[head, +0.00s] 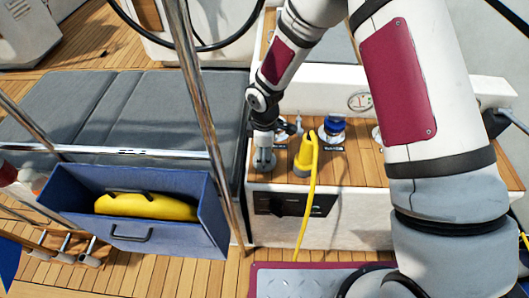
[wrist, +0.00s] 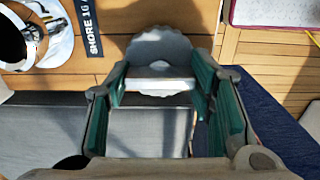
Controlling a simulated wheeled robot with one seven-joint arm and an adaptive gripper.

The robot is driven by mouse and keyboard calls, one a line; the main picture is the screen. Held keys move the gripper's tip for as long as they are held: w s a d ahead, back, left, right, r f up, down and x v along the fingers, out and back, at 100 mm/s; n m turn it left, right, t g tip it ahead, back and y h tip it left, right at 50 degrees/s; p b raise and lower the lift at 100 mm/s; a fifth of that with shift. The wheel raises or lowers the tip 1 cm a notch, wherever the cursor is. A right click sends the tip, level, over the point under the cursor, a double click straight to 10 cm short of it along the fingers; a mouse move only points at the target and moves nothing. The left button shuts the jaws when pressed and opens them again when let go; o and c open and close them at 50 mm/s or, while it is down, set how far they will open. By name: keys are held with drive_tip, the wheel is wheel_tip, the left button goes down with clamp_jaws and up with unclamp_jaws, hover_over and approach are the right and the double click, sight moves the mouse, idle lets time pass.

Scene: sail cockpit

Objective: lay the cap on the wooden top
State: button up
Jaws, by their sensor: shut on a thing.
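The wooden top (head: 355,172) is the slatted surface of a white box right of the grey cushion in the head view. My gripper (head: 264,140) is over its left edge. In the wrist view my gripper (wrist: 160,72) has its teal pads on both sides of a pale grey cap (wrist: 160,47) with a scalloped rim, and is shut on it. In the head view the cap (head: 264,162) shows below the fingers, by the left edge of the top. I cannot tell whether it touches the wood.
A yellow plug (head: 303,158) with a yellow cable and a blue-capped fitting (head: 333,126) stand on the top. A round fitting (wrist: 35,40) beside a SHORE label shows in the wrist view. A blue bin (head: 130,240) with a yellow thing is at left. The top's front right is clear.

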drive_tip(key=o, duration=1.3)
drive_tip(key=shift+f, duration=0.1)
wheel_tip(320, 180, up, 12)
drive_tip(key=shift+r+b, duration=0.15)
drive_tip(key=shift+b, duration=0.15)
drive_tip(key=shift+r, duration=0.1)
